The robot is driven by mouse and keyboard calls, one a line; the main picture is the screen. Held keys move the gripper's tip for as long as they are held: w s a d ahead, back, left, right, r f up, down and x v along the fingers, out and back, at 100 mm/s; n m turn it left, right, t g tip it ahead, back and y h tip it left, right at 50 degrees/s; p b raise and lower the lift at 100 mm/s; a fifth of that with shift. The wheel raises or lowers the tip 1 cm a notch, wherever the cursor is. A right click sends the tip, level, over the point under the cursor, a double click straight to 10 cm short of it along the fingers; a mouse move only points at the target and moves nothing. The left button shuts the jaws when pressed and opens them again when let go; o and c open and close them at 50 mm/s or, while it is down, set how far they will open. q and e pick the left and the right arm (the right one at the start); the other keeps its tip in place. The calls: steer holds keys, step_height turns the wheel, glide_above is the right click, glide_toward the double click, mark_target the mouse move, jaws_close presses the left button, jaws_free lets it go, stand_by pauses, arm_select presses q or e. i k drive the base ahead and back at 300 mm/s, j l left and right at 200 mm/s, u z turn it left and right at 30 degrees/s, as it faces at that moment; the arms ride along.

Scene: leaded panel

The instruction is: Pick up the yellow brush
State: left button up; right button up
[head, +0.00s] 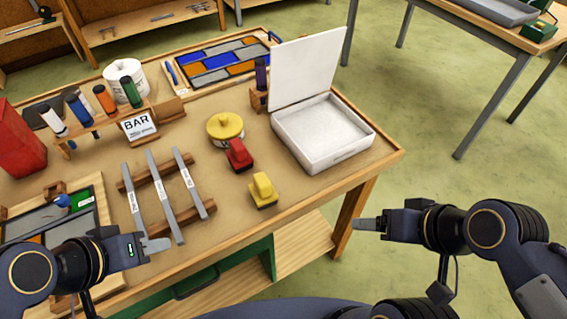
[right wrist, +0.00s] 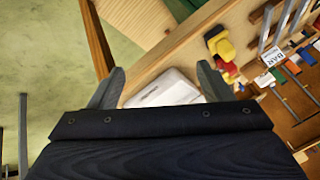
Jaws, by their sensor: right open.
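The yellow brush (head: 263,191) stands on the bench near its front edge, just in front of a red brush (head: 238,156). In the right wrist view the yellow brush (right wrist: 219,41) is at the upper right, beyond the fingers. My right gripper (head: 368,224) is out past the bench's right front corner, apart from the brush. Its two fingers (right wrist: 161,86) are spread with nothing between them. My left gripper (head: 157,245) is over the front left of the bench, near the metal bars. Its fingers are seen edge-on, so its opening is unclear.
A white open box (head: 322,135) with a raised lid stands right of the brushes. A yellow tin (head: 225,128) is behind them. Several labelled metal bars (head: 158,197) lie on wooden rests to the left. The bench top (head: 225,216) is bare left of the yellow brush.

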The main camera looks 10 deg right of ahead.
mark_target(262, 193)
steer(key=i+l+u, duration=0.1)
steer(key=l+u, duration=0.4)
steer(key=l, duration=0.7)
steer(key=k+l+u, duration=0.1)
steer(key=l+u, duration=0.35)
steer(key=l, duration=0.75)
